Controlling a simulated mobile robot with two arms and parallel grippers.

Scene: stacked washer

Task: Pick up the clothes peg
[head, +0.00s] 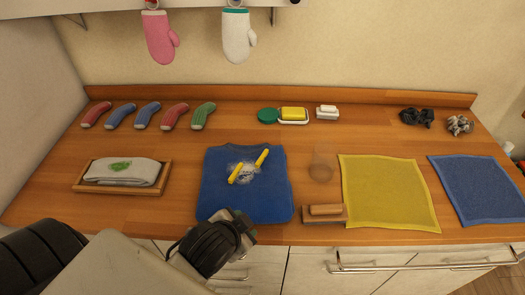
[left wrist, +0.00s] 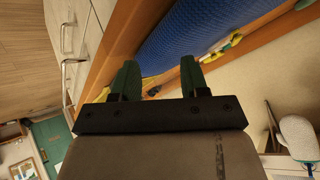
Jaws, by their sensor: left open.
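A blue folded shirt (head: 220,195) lies on the wooden counter. On it are two yellow stick-like pieces (head: 262,157) with a whitish patch between them; I cannot tell whether they form one clothes peg. No other thing in view looks clearly like a peg. My left gripper (head: 240,224) is at the counter's front edge, near the shirt's front side. In the left wrist view, my left gripper (left wrist: 158,68) has its two green fingers apart, with nothing held between them. A blue textured cloth (left wrist: 180,38) shows beyond the fingers. My right gripper is not in view.
A wooden tray (head: 163,178) with folded cloth is left of the shirt. A brush (head: 325,213), a clear glass (head: 322,167), a yellow cloth (head: 385,190) and a blue cloth (head: 480,188) are right. Socks (head: 147,115), soap (head: 293,113) and dark bundles (head: 417,115) lie behind. Mitts (head: 160,38) hang above.

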